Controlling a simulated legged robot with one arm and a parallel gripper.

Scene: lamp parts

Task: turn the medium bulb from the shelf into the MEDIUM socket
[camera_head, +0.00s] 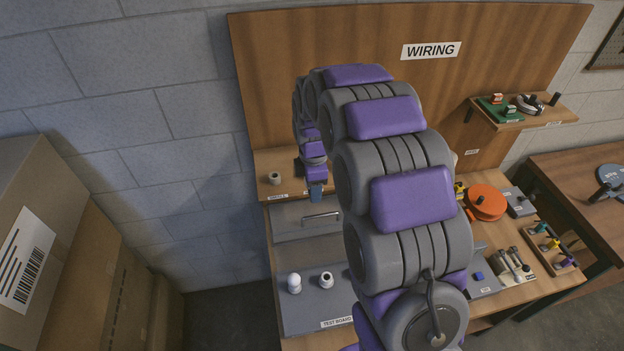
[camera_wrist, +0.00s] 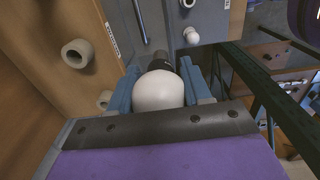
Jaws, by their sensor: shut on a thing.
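My gripper (camera_wrist: 160,76) is shut on a white round bulb (camera_wrist: 158,91) with a dark base pointing away from the wrist camera. In the head view my gripper (camera_head: 316,190) hangs at the front edge of the wooden shelf (camera_head: 262,161), above the grey panel; the bulb is not clear there. On the grey test board (camera_head: 306,307) stand a white socket with a dark opening (camera_head: 326,279) and, left of it, a white round-topped piece (camera_head: 294,284), likely a seated bulb. Which one is MEDIUM I cannot read.
A white ring-like holder (camera_head: 274,178) stands on the shelf's left; two such rings, one (camera_wrist: 77,53) larger in view, show in the wrist view. A drawer handle (camera_head: 321,217) sticks out between shelf and board. My arm hides the middle. An orange disc (camera_head: 486,203) lies right.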

